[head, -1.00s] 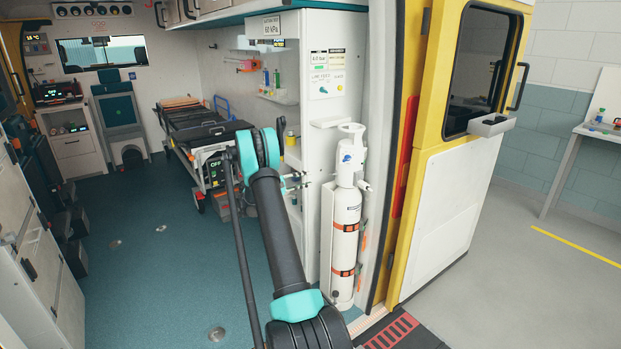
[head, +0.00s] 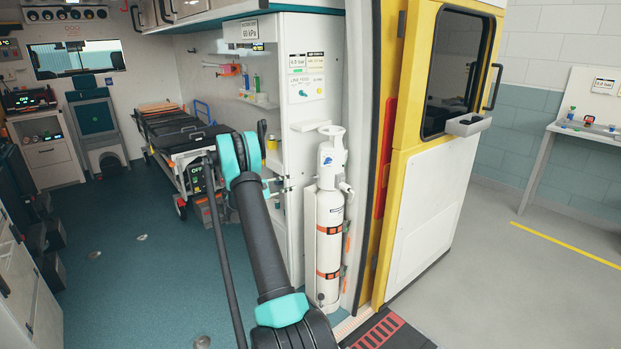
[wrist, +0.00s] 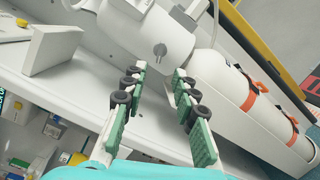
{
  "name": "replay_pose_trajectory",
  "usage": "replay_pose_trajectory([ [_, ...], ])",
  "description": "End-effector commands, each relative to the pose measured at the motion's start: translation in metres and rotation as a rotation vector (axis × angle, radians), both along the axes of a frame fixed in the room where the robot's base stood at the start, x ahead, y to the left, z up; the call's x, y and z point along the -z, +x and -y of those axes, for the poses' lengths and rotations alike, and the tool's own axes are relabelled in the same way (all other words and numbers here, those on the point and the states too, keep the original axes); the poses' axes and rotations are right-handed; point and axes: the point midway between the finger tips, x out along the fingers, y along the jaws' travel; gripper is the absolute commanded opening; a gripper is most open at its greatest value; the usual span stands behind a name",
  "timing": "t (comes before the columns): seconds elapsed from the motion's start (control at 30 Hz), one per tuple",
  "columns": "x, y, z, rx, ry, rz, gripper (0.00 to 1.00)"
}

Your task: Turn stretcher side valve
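A white gas cylinder (head: 329,240) stands upright by the rear opening, held by orange straps. Its white valve head (head: 331,160) has a blue part facing me in the head view. In the wrist view, a small grey knob (wrist: 160,50) sticks out of the white valve head (wrist: 135,22). My gripper (wrist: 160,72) is open, with its green-padded fingers apart and nothing between them. The knob appears just beyond the fingertips, in line with the gap; I see no contact. In the head view, my gripper (head: 288,185) is small, just left of the cylinder, partly behind my arm.
A white cabinet wall (head: 305,110) with a small shelf is beside the cylinder. The stretcher (head: 180,135) stands further inside on the left. The yellow-edged door (head: 435,190) is at the right. Teal floor (head: 140,270) is clear at the left.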

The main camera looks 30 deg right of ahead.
Motion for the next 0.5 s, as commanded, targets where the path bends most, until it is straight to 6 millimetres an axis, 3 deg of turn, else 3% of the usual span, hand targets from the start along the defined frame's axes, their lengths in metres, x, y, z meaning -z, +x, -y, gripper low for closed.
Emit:
replay_pose_trajectory([
  [0.3,0.000,-0.007,0.064,0.003,0.000,0.001,0.28],
  [0.5,0.000,-0.009,0.093,0.001,0.000,0.001,0.28],
])
